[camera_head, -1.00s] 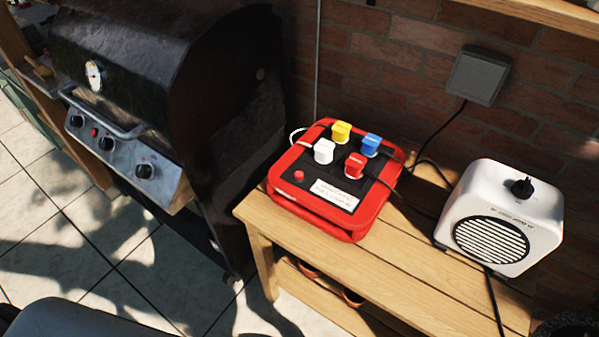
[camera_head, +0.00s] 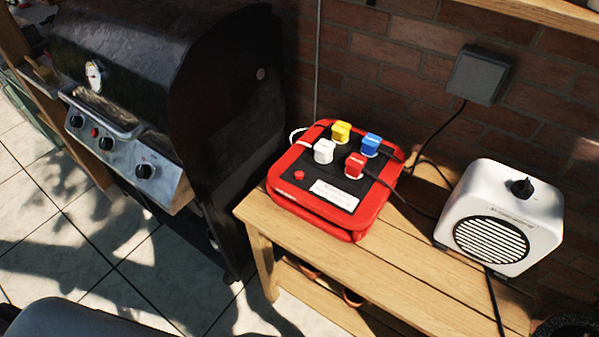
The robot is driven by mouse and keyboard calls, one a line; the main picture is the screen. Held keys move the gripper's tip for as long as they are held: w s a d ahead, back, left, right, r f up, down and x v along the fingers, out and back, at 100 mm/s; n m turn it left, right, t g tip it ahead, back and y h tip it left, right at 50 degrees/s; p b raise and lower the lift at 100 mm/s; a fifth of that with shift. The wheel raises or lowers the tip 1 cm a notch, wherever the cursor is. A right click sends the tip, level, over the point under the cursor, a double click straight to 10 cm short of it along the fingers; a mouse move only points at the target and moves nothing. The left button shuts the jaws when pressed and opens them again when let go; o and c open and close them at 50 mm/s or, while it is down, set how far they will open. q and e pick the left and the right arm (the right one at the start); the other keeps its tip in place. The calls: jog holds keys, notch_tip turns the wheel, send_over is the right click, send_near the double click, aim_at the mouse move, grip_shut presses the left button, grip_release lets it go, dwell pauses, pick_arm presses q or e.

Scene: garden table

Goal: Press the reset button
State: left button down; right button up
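A red box (camera_head: 290,205) with a black top panel sits on the wooden table. A small round red button (camera_head: 299,175) is on its front left corner, beside a white label (camera_head: 334,195); it looks like the reset button, though its wording is too small to read. Yellow (camera_head: 340,132), blue (camera_head: 371,144), white (camera_head: 324,151) and red (camera_head: 355,166) plugs stand in the panel behind the button. Nothing covers the button. Neither of my grippers is in view.
The wooden table (camera_head: 400,290) is clear in front of the red box. A white heater-like unit (camera_head: 503,218) with a black knob stands at its right. A black grill (camera_head: 170,90) stands to the left. A grey wall socket box (camera_head: 479,75) is on the brick wall.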

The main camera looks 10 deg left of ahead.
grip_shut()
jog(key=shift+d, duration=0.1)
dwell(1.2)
